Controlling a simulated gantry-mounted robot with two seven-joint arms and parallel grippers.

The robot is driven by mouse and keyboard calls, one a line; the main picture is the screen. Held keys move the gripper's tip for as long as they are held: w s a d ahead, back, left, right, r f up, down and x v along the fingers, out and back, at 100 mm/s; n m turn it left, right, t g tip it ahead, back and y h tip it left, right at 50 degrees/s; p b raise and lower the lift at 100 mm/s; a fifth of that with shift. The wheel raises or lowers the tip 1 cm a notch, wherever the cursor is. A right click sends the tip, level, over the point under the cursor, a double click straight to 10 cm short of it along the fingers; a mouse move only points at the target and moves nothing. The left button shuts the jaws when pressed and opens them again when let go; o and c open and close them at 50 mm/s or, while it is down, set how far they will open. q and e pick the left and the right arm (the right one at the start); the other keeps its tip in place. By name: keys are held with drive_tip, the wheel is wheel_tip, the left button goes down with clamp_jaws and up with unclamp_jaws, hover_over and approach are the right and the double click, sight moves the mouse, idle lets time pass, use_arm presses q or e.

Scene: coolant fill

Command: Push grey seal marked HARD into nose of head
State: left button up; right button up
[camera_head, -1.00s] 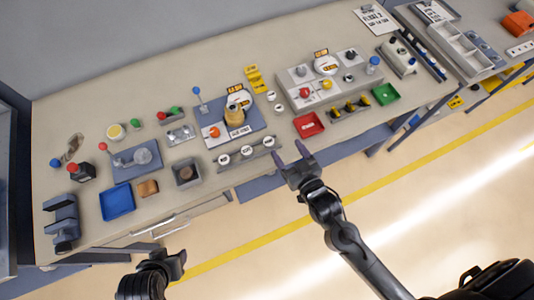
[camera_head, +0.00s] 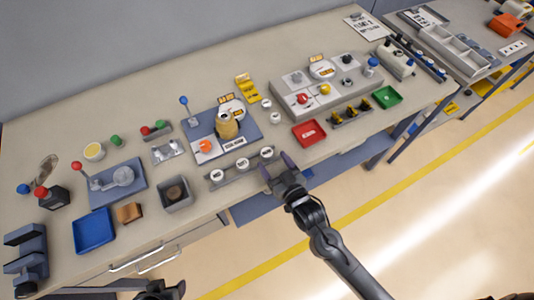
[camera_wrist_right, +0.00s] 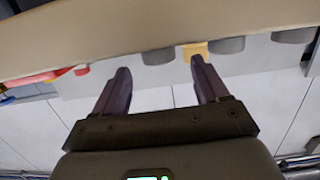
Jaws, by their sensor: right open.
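A grey rack (camera_head: 231,178) at the bench's front edge carries three round, pale-topped pieces with dark marks: a left one (camera_head: 217,176), a middle one (camera_head: 243,163) and a right one (camera_head: 267,152). The marks are too small to read, so I cannot tell which is HARD. A brass-coloured cylinder (camera_head: 227,126), perhaps the head, stands on a blue plate (camera_head: 252,132) behind the rack. My right gripper (camera_head: 276,166) is open and empty beside the rack's right end; its fingers also show in the right wrist view (camera_wrist_right: 160,68). My left gripper (camera_head: 162,290) is partly cut off at the bottom edge.
A red tray (camera_head: 309,133) lies right of my right gripper, and a grey open box (camera_head: 175,194) stands left of the rack. A blue tray (camera_head: 94,232) is farther left.

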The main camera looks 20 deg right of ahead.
sight(268, 154)
drive_tip(key=shift+w+a+f+b, duration=0.15)
drive_tip(key=shift+w+f, duration=0.05)
drive_tip(key=shift+w, duration=1.1)
drive_tip(key=shift+w+a+f+b, duration=0.1)
drive_tip(key=shift+w+f+b, duration=0.05)
drive_tip(key=shift+w, duration=1.15)
drive_tip(key=shift+c, duration=0.3)
drive_tip(key=c, duration=1)
